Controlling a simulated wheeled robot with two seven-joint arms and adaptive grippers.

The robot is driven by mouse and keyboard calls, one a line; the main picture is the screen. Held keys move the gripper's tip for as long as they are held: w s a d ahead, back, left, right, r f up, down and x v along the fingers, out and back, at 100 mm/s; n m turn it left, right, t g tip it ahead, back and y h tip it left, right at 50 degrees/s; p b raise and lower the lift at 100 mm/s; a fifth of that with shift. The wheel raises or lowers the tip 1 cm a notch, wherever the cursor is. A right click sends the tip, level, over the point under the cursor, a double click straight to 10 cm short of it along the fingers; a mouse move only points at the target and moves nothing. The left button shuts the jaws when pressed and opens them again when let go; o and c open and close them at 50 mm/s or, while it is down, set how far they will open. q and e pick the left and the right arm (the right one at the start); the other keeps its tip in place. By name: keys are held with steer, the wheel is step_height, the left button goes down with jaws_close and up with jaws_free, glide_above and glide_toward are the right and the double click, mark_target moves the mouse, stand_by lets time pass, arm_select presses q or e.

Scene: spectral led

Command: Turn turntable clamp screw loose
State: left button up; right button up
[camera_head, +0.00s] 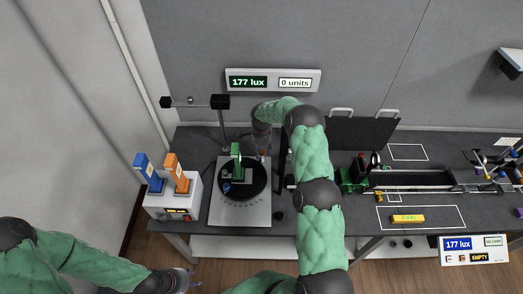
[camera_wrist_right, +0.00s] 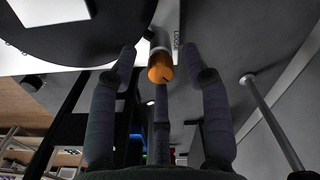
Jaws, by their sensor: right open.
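The turntable (camera_head: 243,190) is a black disc on a pale plate on the table. It also shows in the right wrist view (camera_wrist_right: 75,35) as a dark disc at the upper left. The clamp screw (camera_wrist_right: 160,70) has a grey body and an orange end, with the word LOOSE printed beside it. My right gripper (camera_wrist_right: 160,100) is open, its fingers spread around and short of the orange end; contact is not visible. In the head view the right gripper (camera_head: 262,147) is at the turntable's back right, partly hidden by my arm. My left gripper (camera_head: 185,278) is low at the left, away from the table; its fingers are unclear.
A white box (camera_head: 172,200) with a blue and an orange handheld tool stands left of the turntable. A black stand (camera_head: 222,103) rises behind it. A rail with green mounts (camera_head: 352,177) lies to the right. A yellow block (camera_head: 407,218) lies in a white outline.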

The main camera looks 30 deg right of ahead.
jaws_close()
